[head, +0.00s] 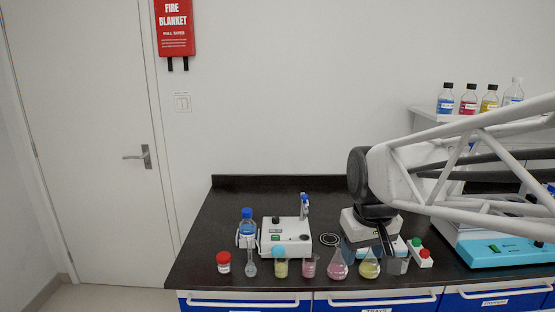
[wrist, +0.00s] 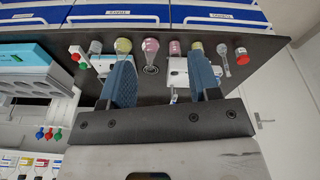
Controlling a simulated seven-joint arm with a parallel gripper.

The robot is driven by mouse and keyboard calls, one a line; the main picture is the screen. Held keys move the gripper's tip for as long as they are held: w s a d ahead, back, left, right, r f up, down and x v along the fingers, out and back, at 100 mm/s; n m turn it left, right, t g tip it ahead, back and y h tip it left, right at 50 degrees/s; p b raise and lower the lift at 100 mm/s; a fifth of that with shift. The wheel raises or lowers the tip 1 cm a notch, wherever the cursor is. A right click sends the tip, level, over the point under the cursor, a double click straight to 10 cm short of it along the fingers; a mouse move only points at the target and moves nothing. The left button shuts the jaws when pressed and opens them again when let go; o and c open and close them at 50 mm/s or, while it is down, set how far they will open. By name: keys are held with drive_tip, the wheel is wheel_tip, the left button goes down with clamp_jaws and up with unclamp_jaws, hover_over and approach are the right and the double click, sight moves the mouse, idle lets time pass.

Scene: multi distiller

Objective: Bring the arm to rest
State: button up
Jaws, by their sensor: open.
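My arm (head: 470,165) reaches in from the right in the head view. It ends above the right half of the black bench (head: 225,205). My gripper (head: 390,248) points down there, behind the yellow conical flask (head: 370,266) in the picture. In the wrist view my gripper (wrist: 163,78) shows two blue-padded fingers spread wide apart, with nothing held between them. A pink flask (wrist: 150,47) shows beyond the gap. The fingertips partly cover instruments on the bench, and I cannot tell their exact height above it.
Glassware lines the bench's front edge, including a pink conical flask (head: 338,267) and a red-capped jar (head: 224,262). A white instrument (head: 286,238) stands behind it. Red and green caps (head: 420,250) sit right of my gripper. Bottles (head: 467,103) stand on a shelf. The bench's back left is clear.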

drive_tip(key=s+d+f+m, duration=0.1)
drive_tip(key=s+f, duration=0.1)
drive_tip(key=s, duration=0.5)
drive_tip(key=s+d+f+m, duration=0.1)
drive_tip(key=s+f, duration=0.1)
drive_tip(key=s, duration=0.5)
drive_tip(key=shift+f+m, duration=0.25)
drive_tip(key=shift+m, duration=0.05)
